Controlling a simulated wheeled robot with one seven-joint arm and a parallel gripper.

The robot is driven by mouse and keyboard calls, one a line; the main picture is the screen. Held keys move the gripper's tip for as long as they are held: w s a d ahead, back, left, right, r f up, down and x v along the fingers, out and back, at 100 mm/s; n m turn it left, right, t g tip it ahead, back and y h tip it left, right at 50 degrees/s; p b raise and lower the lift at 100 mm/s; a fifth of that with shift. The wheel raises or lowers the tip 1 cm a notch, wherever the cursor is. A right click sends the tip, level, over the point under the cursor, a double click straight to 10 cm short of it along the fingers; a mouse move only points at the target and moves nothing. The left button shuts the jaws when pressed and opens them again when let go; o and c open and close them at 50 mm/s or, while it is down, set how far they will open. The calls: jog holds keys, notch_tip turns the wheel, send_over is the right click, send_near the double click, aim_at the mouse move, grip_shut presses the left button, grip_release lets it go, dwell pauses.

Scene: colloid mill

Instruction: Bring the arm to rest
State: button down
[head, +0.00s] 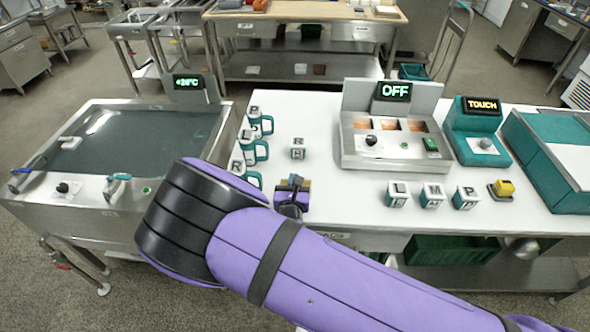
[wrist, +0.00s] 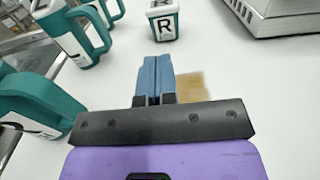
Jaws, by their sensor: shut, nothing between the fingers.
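My arm reaches across the lower middle of the head view, with my gripper (head: 290,184) low over the white table near its left part. In the wrist view my gripper (wrist: 152,60) shows its two blue fingers pressed together, with nothing between them. A tan patch or block (wrist: 190,87) lies just right of the fingers, partly hidden by the gripper body.
Teal-handled mugs (head: 253,150) stand in a row left of my gripper. A tank (head: 130,145) showing +26°C is at left. A machine reading OFF (head: 395,140), a teal TOUCH device (head: 478,140), several lettered cubes (head: 432,196) and a yellow item (head: 502,188) are at right.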

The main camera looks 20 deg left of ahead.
jog(key=shift+v, duration=0.95)
jog(key=w+d+r+m+g+h, duration=0.2)
jog(key=w+d+r+m+h, duration=0.2)
jog(key=d+r+m+h, duration=0.3)
jog(key=w+d+r+m+g+h, duration=0.1)
jog(key=w+d+r+m+h, duration=0.35)
jog(key=d+r+m, duration=0.4)
jog(key=s+d+r+m+g+h, duration=0.15)
jog(key=d+r+m+g, duration=0.25)
jog(key=d+r, duration=0.45)
jog(key=s+d+r+m+g+h, duration=0.15)
jog(key=d+r+m+g, duration=0.4)
jog(key=d, duration=0.55)
jog(key=s+d+r+m+g+y, duration=0.3)
jog(key=s+d+r+m+y, duration=0.35)
jog(key=s+d+r, duration=0.5)
jog(key=s+r+m+t+y, duration=0.1)
jog(key=s+r+m+y, duration=0.1)
jog(key=s, duration=0.6)
jog(key=s+d+r+m+t+y, duration=0.1)
jog(key=s+r+m+t+y, duration=0.1)
jog(key=s+m, duration=0.3)
jog(key=s, duration=0.3)
jog(key=shift+d+r, duration=0.2)
jog(key=shift+r, duration=0.15)
